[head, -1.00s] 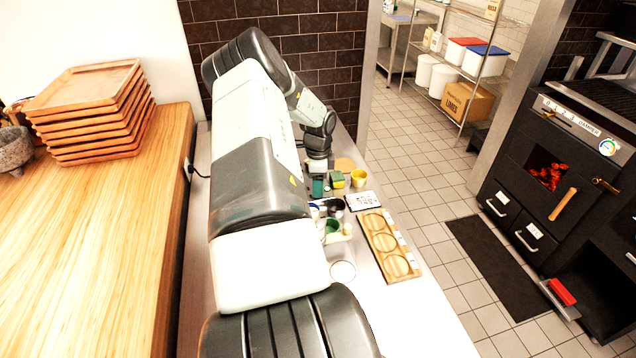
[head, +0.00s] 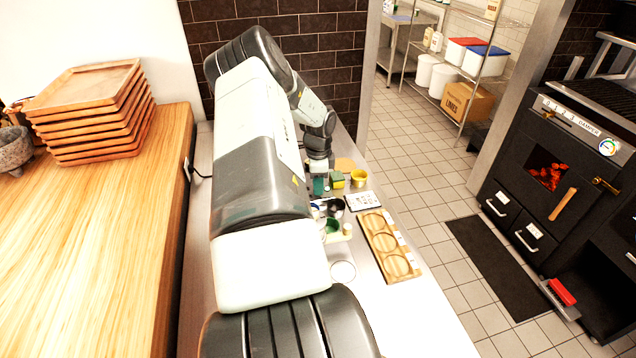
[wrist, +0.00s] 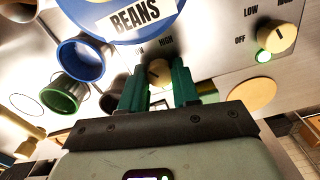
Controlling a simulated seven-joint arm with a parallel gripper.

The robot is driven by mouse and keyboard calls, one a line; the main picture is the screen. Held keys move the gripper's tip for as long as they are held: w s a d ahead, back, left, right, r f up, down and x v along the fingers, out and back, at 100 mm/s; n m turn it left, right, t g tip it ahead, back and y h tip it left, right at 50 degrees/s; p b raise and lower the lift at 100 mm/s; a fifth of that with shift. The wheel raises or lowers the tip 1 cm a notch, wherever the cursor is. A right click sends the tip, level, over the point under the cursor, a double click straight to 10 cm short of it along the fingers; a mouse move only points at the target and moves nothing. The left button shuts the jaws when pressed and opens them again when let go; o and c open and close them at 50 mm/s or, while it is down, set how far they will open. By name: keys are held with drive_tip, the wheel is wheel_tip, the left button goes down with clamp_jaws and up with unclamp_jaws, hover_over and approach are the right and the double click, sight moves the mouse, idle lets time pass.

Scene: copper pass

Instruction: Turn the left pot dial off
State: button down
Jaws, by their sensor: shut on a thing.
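In the wrist view a cream dial (wrist: 157,72) sits on the metal panel, between the teal fingers of my gripper (wrist: 157,84). The fingers are shut on it from both sides and cover part of its scale; HIGH shows above it. A second cream dial (wrist: 276,37) is to its right, apart from my gripper, with OFF and LOW labels and a lit green lamp (wrist: 263,57). A blue pot labelled BEANS (wrist: 130,18) is at the top. In the head view my gripper (head: 318,187) is low at the counter; the dials cannot be made out there.
A blue cup (wrist: 82,60) and a green cup (wrist: 62,95) are left of my gripper in the wrist view. In the head view a yellow cup (head: 358,178), a card (head: 363,201) and a wooden tray (head: 406,262) lie on the counter. Stacked wooden trays (head: 90,110) stand left.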

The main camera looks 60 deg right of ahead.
drive_tip(key=n, duration=0.5)
drive_tip(key=shift+n, duration=0.4)
drive_tip(key=n, duration=0.4)
drive_tip(key=shift+n, duration=0.4)
drive_tip(key=c, duration=0.8)
unclamp_jaws()
drive_tip(key=shift+r, duration=0.1)
wheel_tip(320, 180, up, 11)
drive_tip(key=shift+f, duration=0.15)
